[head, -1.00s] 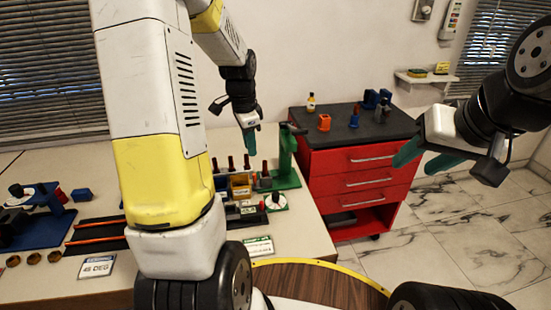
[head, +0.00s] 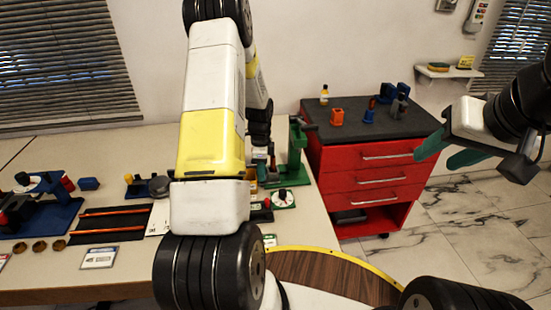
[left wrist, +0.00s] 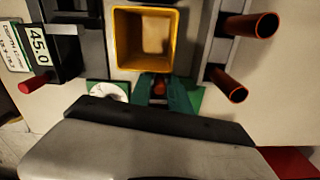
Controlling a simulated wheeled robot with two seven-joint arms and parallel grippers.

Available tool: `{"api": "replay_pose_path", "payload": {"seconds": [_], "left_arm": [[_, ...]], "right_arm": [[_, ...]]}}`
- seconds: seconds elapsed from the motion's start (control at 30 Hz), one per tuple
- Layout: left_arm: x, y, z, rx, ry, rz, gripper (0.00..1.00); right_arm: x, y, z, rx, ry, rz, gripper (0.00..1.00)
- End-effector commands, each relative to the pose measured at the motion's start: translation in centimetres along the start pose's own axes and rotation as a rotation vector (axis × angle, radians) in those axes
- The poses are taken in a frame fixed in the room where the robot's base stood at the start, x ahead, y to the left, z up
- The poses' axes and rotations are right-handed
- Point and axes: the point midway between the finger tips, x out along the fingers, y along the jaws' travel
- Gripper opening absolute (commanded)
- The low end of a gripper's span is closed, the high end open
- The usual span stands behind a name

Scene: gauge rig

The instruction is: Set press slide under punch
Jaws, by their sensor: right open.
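The green press (head: 298,150) stands upright at the right end of the table, with a white round dial (head: 283,198) at its base. The dial also shows in the left wrist view (left wrist: 108,92). My left gripper (left wrist: 162,92) is low at the press, over its green base, with its teal fingers either side of a small reddish-brown knob (left wrist: 159,88). I cannot tell whether they clamp it. In the head view my left arm hides most of that gripper and the slide. The punch cannot be made out. My right gripper (head: 447,152) is open and empty, far right.
A yellow bin (left wrist: 117,40) and dark red-brown upright rods (left wrist: 230,84) stand close around the left gripper. The red drawer cabinet (head: 368,177) stands right of the table.

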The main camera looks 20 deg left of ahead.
Motion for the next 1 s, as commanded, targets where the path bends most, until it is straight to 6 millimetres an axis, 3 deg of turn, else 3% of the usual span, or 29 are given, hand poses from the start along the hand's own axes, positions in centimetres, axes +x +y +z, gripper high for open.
{"api": "replay_pose_path", "payload": {"seconds": [0.3,0.47,1.0], "left_arm": [[0.49,-0.02,-0.01,0.0,0.0,-0.001,0.23],[0.48,-0.02,-0.01,0.0,0.0,-0.001,0.0],[0.43,-0.04,-0.01,-0.001,0.0,-0.001,0.0]], "right_arm": [[0.0,0.0,0.0,0.0,0.0,0.0,0.46],[0.0,0.0,0.0,0.0,0.0,0.0,0.46],[0.0,0.0,0.0,0.0,0.0,0.0,0.46]]}}
